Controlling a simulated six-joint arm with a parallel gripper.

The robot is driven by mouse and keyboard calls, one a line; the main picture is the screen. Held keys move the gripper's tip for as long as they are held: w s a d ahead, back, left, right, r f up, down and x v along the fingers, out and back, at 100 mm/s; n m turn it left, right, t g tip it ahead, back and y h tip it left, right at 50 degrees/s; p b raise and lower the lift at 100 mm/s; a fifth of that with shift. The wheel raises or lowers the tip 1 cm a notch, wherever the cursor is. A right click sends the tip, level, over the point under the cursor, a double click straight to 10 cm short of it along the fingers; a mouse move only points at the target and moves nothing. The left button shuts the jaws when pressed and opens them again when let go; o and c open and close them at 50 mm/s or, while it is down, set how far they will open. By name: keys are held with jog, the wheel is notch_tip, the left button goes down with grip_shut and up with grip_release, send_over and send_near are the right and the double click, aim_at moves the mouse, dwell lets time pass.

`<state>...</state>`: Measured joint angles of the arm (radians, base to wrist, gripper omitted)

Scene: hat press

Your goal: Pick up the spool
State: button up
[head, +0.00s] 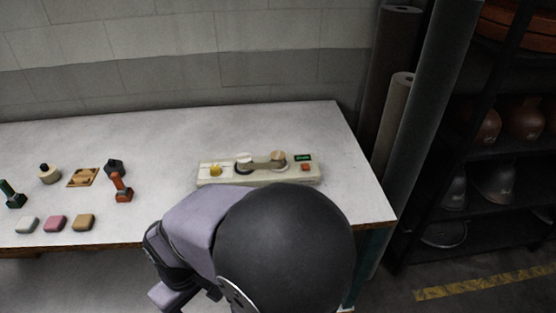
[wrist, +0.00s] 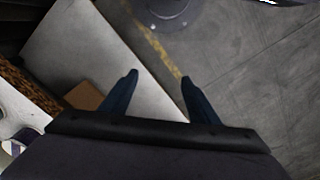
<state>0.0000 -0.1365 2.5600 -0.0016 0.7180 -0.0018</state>
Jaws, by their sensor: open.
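A cream-coloured bench device (head: 258,181) stands on the table in the head view. It carries a small yellow part (head: 215,169) on its left and a tan-topped round part (head: 278,157) right of its middle. Either might be the spool; I cannot tell which from here. In the wrist view my gripper (wrist: 158,82) is open, with its two dark blue fingers apart and nothing between them. It points at the floor, away from the device. My fingers are hidden in the head view.
The white table (head: 160,190) holds a round wooden item with a black top (head: 49,174), an orange-and-black tool (head: 120,184) and several soap-like blocks (head: 54,223) at left. Grey rolls (head: 392,120) and a dark rack (head: 490,150) stand to the right.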

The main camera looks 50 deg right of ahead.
aim_at(280, 160)
jog(key=shift+w, duration=0.1)
